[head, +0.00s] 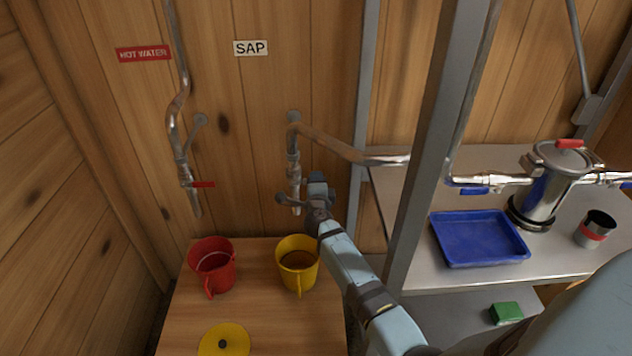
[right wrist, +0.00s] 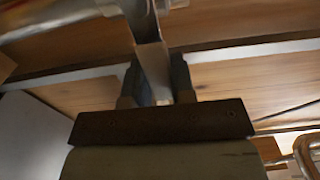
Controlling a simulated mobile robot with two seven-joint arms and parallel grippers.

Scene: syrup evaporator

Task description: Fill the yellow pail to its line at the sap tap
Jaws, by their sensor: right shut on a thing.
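The yellow pail (head: 282,272) stands upright on the wooden bench below the sap tap (head: 294,172), which comes off a pipe under the SAP sign (head: 250,48). The pail's inside looks brownish-amber; I cannot make out its fill line or a stream. My right gripper (head: 318,192) is beside the tap's spout, above the pail's right rim. In the right wrist view its fingers (right wrist: 155,82) are shut on a flat metal bar (right wrist: 153,65), which looks like the tap's lever. The gripper hides part of it in the head view. My left gripper is not in view.
A red pail (head: 222,280) stands left of the yellow one, under the hot water pipe (head: 180,145). A yellow lid (head: 224,341) lies in front. A grey post (head: 425,150) rises right of my arm. Beyond it are a blue tray (head: 480,238) and a metal canister (head: 542,195).

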